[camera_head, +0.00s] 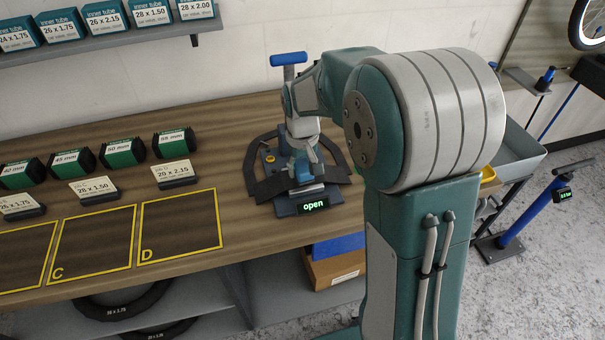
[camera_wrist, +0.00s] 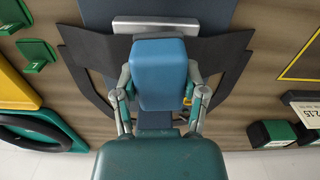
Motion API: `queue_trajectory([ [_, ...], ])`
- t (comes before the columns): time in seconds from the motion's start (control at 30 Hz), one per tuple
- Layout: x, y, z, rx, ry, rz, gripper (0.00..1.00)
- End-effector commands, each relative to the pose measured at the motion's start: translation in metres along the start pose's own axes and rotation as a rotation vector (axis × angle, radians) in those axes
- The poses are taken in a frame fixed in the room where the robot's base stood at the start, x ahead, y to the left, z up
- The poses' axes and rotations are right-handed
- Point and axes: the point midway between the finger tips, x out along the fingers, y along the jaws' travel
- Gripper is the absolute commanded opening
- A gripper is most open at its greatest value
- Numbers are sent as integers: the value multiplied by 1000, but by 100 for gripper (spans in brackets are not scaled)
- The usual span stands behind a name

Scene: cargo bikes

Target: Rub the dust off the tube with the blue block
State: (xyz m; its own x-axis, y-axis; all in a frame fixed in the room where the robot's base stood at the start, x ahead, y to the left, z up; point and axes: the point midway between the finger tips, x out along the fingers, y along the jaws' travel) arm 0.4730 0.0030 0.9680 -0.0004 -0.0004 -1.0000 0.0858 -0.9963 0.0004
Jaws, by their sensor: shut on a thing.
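My gripper (camera_wrist: 160,92) is shut on the blue block (camera_wrist: 161,68), one finger on each side of it. In the head view my gripper (camera_head: 304,165) points down over the bench fixture (camera_head: 284,209), whose display reads "open". The black tube (camera_wrist: 100,52) lies across the fixture, flat to the left and right of the block; its loop also shows in the head view (camera_head: 337,150). The block is over the tube's middle and hides that part. I cannot tell whether block and tube touch. No dust can be made out. A pale metal bar (camera_wrist: 150,26) lies beyond the block.
Yellow-outlined bays C (camera_head: 92,245) and D (camera_head: 180,226) are empty on the bench's left. Size cards and several green rolls stand behind them. A blue T-handle (camera_head: 288,60) rises behind my wrist. A grey bin (camera_head: 515,150) is at the right. Inner-tube boxes line the shelf above.

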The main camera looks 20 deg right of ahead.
Motion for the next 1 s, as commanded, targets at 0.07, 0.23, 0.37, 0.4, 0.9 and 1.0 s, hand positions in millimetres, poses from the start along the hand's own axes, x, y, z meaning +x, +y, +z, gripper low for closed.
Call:
queue_trajectory([
  [0.07, -6, 0, 0, 0, 1, 0, 4],
  [0.23, -22, -1, 1, 0, 1, 0, 4],
  [0.37, -34, -1, 3, 0, 1, 0, 4],
  [0.4, -37, -1, 3, 1, 0, 0, 4],
  [0.9, -55, -1, 5, 1, -1, 0, 4],
  [1.0, -55, -1, 5, 1, -1, 0, 4],
])
